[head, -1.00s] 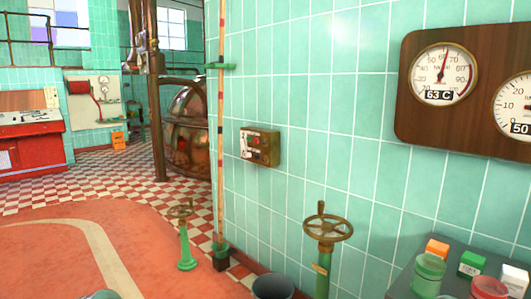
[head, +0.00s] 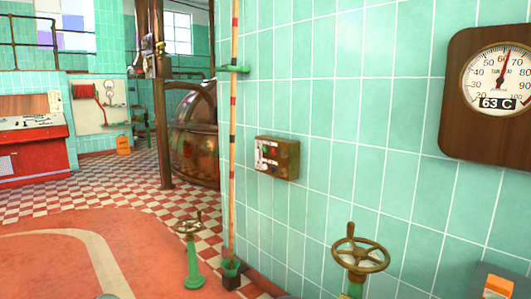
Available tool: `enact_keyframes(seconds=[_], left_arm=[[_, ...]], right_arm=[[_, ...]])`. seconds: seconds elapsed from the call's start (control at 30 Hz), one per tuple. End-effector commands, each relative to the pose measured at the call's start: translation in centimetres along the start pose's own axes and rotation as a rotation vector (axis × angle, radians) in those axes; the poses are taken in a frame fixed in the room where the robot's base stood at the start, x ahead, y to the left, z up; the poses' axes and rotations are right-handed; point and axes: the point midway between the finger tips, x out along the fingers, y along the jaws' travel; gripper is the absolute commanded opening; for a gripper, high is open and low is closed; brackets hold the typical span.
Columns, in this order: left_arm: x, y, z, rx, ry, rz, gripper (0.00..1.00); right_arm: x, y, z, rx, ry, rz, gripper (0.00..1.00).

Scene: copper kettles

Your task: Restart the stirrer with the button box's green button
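The button box (head: 277,158) is a small brassy box fixed to the green tiled wall, near the middle of the head view. Neither of my grippers is in view, and nothing touches the box.
A green-stemmed handwheel valve (head: 190,245) stands left of a striped upright pole (head: 233,130). Another handwheel (head: 360,247) stands below and right of the box. A copper kettle (head: 195,140) is behind the wall's edge. The red floor (head: 50,265) at left is open.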

Motion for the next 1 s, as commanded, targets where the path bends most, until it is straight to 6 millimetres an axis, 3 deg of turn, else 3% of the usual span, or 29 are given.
enact_keyframes(seconds=[0.37,0.6,1.0], left_arm=[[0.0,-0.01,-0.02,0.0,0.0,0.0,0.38],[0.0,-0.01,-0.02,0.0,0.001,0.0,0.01],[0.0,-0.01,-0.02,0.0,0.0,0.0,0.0]], right_arm=[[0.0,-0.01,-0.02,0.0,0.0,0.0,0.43],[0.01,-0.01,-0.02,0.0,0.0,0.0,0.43],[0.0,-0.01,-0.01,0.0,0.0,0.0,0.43]])
